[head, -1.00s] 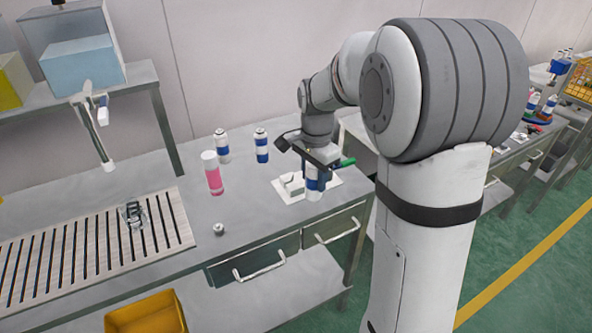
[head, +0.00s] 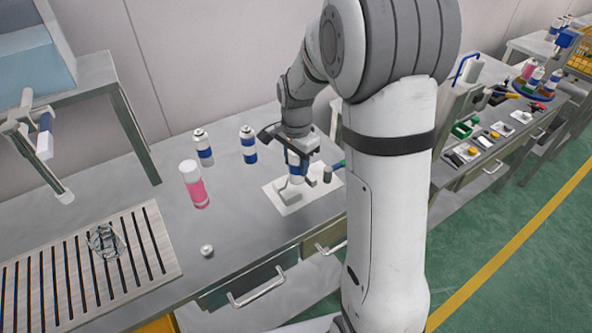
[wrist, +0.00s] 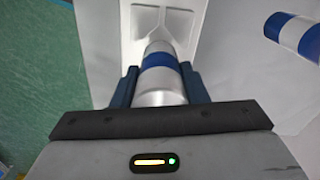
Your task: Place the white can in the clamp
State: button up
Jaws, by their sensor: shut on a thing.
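My gripper (head: 297,160) is shut on the white can (head: 293,158), which has a blue band. It holds the can over the clamp's white base plate (head: 330,184) at the back right of the bench. The can looks upright. In the wrist view the can (wrist: 160,62) sits between the two dark fingers, with its far end close to a pale clamp part (wrist: 165,18). I cannot tell whether the can touches the clamp or plate.
A white can with a blue band (head: 203,148), a blue and white can (head: 248,144) and a pink bottle with a white cap (head: 195,186) stand left of the clamp. A small metal part (head: 207,251) lies near the front edge. The bench between is clear.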

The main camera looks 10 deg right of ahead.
aim_at(297, 172)
jog(key=shift+s+f, duration=0.1)
jog(key=shift+f, duration=1.65)
jog(key=shift+f, duration=0.1)
jog(key=o, duration=0.9)
jog(key=shift+o, duration=0.2)
notch_tip(297, 172, up, 11)
jog(key=shift+s+r, duration=0.2)
jog(key=shift+r, duration=0.45)
jog(key=s+r+n+t, duration=0.2)
jog(key=s+n, duration=1)
jog(key=s, duration=0.9)
jog(key=shift+r+t, duration=0.35)
jog(key=shift+t, duration=0.15)
